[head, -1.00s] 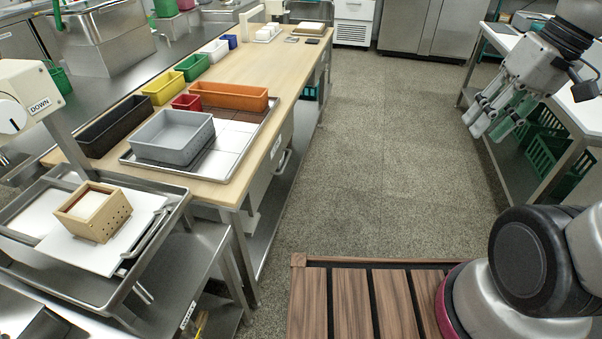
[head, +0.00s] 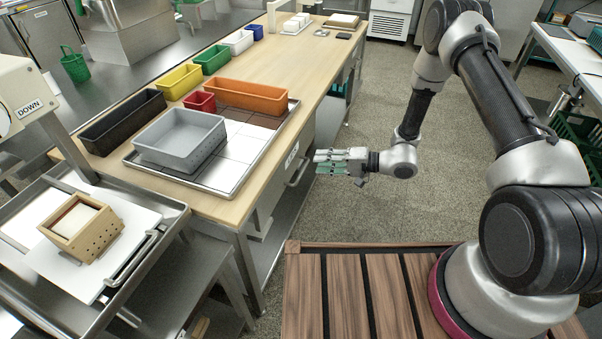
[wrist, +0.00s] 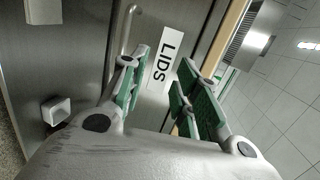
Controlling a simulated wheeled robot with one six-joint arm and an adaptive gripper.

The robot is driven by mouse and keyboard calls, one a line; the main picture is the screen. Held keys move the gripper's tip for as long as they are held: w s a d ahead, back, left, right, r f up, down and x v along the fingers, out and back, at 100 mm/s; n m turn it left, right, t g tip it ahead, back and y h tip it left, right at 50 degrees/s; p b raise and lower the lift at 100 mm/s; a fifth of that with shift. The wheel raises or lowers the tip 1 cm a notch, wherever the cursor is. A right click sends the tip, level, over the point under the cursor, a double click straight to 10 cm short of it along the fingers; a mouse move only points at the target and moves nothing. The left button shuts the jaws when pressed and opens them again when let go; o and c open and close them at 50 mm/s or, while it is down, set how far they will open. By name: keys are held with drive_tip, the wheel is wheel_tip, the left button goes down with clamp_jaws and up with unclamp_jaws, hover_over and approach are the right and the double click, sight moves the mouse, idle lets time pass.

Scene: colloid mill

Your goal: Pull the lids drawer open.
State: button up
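The lids drawer (head: 268,197) is in the side of the wooden-topped bench and looks shut. Its white LIDS label (wrist: 162,63) is large in the wrist view, on a grey metal front. A metal bar handle (wrist: 124,30) is left of the label there; in the head view the handle (head: 300,171) sticks out below the label (head: 291,156). My gripper (head: 318,162) is open and empty, its green-padded fingers pointing at the bench side near the handle. In the wrist view the fingers (wrist: 160,82) straddle the label region, and the handle appears beyond the left finger. No contact is visible.
The bench top (head: 298,66) carries a grey bin (head: 180,135) on a metal tray (head: 250,160), plus several coloured bins. A lower metal shelf (head: 282,225) runs beneath. Open floor (head: 390,215) lies right of the bench.

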drive_tip(key=m+t, duration=0.1)
drive_tip(key=t, duration=0.1)
approach(301, 172)
drive_tip(key=x, duration=0.3)
drive_tip(key=shift+h, duration=0.3)
drive_tip(key=x, duration=0.7)
drive_tip(key=shift+w+f, duration=0.15)
drive_tip(key=shift+f, duration=0.05)
clamp_jaws()
